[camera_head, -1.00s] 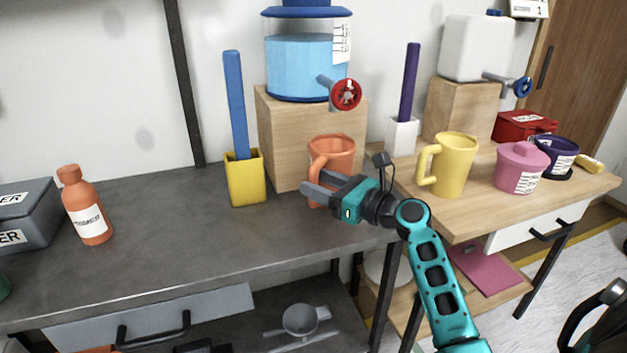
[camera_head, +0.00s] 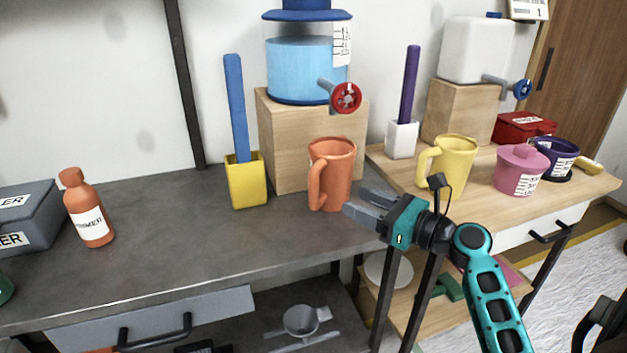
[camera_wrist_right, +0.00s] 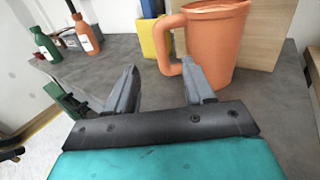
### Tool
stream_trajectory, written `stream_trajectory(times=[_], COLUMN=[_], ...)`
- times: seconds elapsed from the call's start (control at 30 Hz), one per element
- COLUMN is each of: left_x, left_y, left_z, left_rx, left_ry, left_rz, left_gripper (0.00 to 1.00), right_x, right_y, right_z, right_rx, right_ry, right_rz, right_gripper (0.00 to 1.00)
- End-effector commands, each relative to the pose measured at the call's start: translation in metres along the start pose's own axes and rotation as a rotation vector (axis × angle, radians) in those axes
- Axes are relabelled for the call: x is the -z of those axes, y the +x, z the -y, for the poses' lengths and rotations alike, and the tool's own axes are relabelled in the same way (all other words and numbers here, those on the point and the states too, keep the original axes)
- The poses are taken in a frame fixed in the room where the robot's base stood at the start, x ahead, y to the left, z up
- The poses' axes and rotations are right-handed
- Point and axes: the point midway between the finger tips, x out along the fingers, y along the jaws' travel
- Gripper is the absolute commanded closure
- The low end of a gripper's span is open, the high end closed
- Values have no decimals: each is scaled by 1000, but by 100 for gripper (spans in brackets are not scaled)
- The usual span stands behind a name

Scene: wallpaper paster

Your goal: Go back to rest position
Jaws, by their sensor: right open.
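My right gripper (camera_head: 365,206) is open and empty, just right of and in front of the orange mug (camera_head: 336,176). The mug stands upright on the dark table, in front of the wooden block under the blue water tank. In the right wrist view the open fingers (camera_wrist_right: 160,92) point toward the mug (camera_wrist_right: 218,45), whose handle is on its left. In that view the right finger overlaps the lower part of the mug; I cannot tell if they touch. My left gripper does not show.
The dark table (camera_head: 170,235) has free room left of the mug. A yellow holder (camera_head: 246,188) and an orange bottle (camera_head: 88,212) stand on it. On the wooden table at right are a yellow mug (camera_head: 456,162), a pink pot (camera_head: 520,172) and a purple cup (camera_head: 562,155).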

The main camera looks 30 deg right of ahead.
Motion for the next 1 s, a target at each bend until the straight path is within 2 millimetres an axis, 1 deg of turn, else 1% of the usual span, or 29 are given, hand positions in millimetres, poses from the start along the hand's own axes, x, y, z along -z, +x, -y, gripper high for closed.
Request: stream_trajectory(times=[0.17, 0.23, 0.27, 0.37, 0.47, 0.5, 0.53, 0.6, 0.67, 0.7, 0.8, 0.9, 1.0], left_x=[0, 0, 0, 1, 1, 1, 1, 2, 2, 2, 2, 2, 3], left_y=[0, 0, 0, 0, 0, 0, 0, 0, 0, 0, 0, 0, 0], left_z=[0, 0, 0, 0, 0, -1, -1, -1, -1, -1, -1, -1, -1], left_rx=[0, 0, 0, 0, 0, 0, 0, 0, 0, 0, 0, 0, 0], left_ry=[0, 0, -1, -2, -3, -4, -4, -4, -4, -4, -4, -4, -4], left_rz=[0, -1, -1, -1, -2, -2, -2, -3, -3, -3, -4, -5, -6], left_gripper=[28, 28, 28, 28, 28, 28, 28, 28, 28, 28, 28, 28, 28], right_x=[0, 4, 8, 28, 60, 74, 84, 106, 122, 131, 150, 160, 164], right_y=[0, 1, 2, 5, 4, 1, -2, -12, -22, -30, -53, -76, -96], right_z=[0, -5, -10, -35, -75, -92, -104, -130, -151, -163, -189, -207, -220], right_rx=[-1, -12, -22, -89, -221, -290, -346, -483, -608, -695, -925, -1146, -1344], right_ry=[-2, -34, -62, -246, -547, -685, -788, -1024, -1220, -1347, -1648, -1907, -2105], right_rz=[-1, -19, -34, -124, -249, -297, -329, -390, -425, -443, -457, -440, -403], right_gripper=[47, 47, 47, 47, 47, 47, 47, 47, 47, 47, 47, 47, 47])
